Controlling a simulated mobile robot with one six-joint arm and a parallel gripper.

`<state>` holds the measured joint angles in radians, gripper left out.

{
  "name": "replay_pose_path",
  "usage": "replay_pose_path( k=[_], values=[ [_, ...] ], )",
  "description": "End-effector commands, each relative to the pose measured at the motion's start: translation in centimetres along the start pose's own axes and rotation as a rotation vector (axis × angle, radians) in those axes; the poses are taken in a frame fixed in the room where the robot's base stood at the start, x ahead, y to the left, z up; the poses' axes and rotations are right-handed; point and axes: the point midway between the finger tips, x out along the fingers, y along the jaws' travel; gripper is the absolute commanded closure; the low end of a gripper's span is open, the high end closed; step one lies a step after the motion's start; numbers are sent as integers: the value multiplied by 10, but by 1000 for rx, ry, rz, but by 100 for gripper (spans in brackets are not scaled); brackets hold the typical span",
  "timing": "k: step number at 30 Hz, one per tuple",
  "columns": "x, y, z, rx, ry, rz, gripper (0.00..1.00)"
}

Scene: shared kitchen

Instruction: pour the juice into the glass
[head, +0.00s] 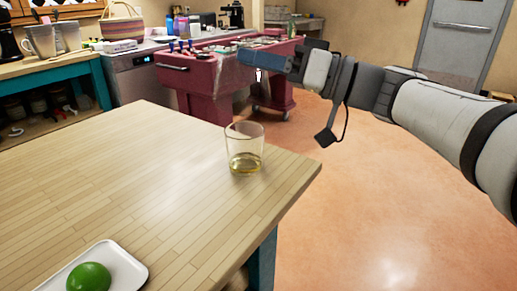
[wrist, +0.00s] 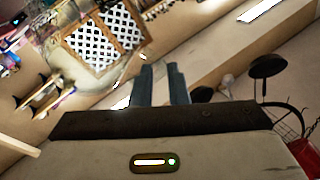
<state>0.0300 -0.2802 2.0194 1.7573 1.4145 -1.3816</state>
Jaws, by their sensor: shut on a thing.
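The glass (head: 244,150) stands upright near the right corner of the wooden table and holds a shallow layer of yellowish liquid. My gripper (head: 246,60) is raised above and beyond the glass in the head view, pointing left. In the wrist view its two fingers (wrist: 161,72) are close together, with a narrow gap. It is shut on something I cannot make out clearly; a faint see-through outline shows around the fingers. A small white shape (head: 258,75) shows just below the fingers. I cannot pick out a juice container for certain.
A white tray (head: 128,267) with a green round fruit (head: 89,277) lies at the table's front. The tabletop (head: 130,170) is otherwise bare. Open floor (head: 390,220) lies right of the table.

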Motion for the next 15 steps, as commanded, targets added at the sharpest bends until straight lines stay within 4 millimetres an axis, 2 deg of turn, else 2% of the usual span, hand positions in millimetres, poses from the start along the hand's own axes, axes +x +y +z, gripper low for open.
replay_pose_path(
  k=[1, 5, 6, 8, 15],
  values=[
    [-4, 2, 18, -36, 9, -9, 100],
    [-8, -4, 26, -116, 31, -31, 100],
    [-6, -8, 16, -115, 31, -30, 100],
    [-6, -9, 11, -112, 30, -29, 100],
    [-5, -7, 13, -112, 30, -27, 100]
  ],
)
